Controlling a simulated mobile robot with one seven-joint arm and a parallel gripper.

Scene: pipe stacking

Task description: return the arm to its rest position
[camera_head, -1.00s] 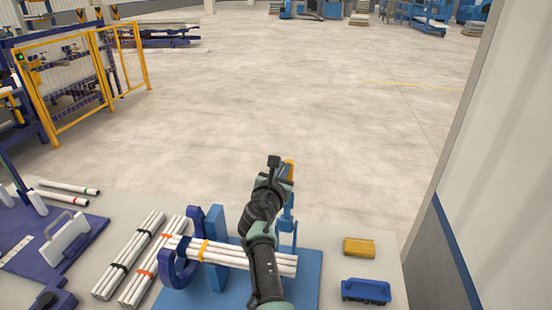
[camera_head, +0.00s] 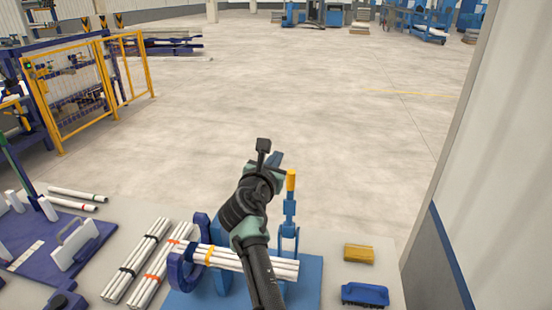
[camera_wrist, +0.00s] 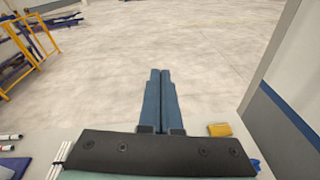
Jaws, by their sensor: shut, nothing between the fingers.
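My gripper (camera_head: 276,160) is raised above the far edge of the table in the head view, at the end of my dark arm. In the wrist view its two blue fingers (camera_wrist: 160,98) lie side by side, shut with nothing between them, and point out over the bare floor. Below the arm, a bundle of white pipes (camera_head: 225,260) with a yellow band rests in a blue stand (camera_head: 307,280). My arm hides part of the stand and bundle. The gripper touches none of these.
Two more banded pipe bundles (camera_head: 137,258) lie left of the stand. A blue upright with a yellow top (camera_head: 291,205) stands close right of my gripper. A wall (camera_head: 490,150) rises on the right.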

